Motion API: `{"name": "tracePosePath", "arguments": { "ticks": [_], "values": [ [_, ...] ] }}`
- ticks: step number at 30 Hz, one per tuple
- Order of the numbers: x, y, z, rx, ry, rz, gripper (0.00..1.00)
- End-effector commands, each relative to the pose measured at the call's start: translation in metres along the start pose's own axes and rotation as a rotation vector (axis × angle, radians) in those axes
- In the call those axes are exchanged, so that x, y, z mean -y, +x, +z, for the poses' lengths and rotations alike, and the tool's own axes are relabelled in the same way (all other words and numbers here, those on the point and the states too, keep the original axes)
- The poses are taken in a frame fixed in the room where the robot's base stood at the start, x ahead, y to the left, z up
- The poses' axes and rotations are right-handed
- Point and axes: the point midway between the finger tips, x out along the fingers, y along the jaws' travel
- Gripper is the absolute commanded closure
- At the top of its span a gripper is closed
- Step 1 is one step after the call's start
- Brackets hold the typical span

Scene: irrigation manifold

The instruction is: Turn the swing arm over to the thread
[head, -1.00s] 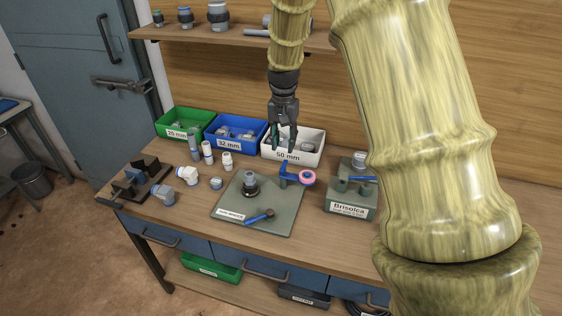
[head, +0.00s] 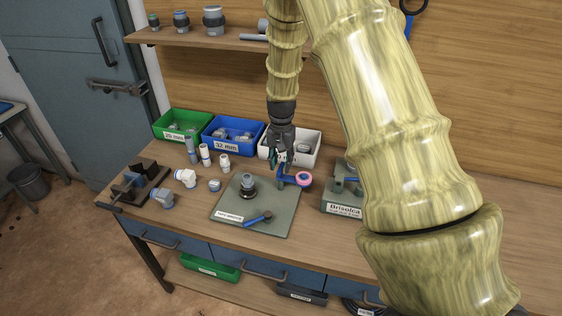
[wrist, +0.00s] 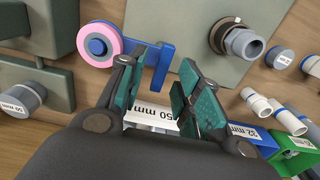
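The swing arm (head: 289,181) is a blue bar with a pink-and-white roll (head: 304,179) on its end, at the back right of a grey-green plate. In the wrist view the blue bar (wrist: 158,52) lies just beyond the fingertips, with its roll (wrist: 92,45) to the left. The thread (head: 247,187) is on a grey fitting with a dark collar, left of the swing arm on the same plate; it also shows at upper right in the wrist view (wrist: 240,42). My gripper (wrist: 158,75) is open, its teal fingers apart near the blue upright. Contact cannot be told.
White (head: 315,152), blue (head: 232,146) and green (head: 180,139) bins stand behind the plate (head: 270,226). A blue-handled tool (head: 257,219) lies at its front. Loose white and grey fittings lie to the left. A labelled grey block (head: 342,200) stands at right.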

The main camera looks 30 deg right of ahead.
Motion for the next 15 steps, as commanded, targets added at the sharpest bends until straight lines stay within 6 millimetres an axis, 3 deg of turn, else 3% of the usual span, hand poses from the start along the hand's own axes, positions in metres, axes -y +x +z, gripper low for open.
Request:
{"name": "tracePosePath", "arguments": {
  "ticks": [14,15],
  "values": [
    [0.001,0.0102,0.0007,0.0,-0.002,0.0,0.66],
    [0.001,0.0102,0.0007,0.0,-0.002,0.0,0.7]
  ]
}}
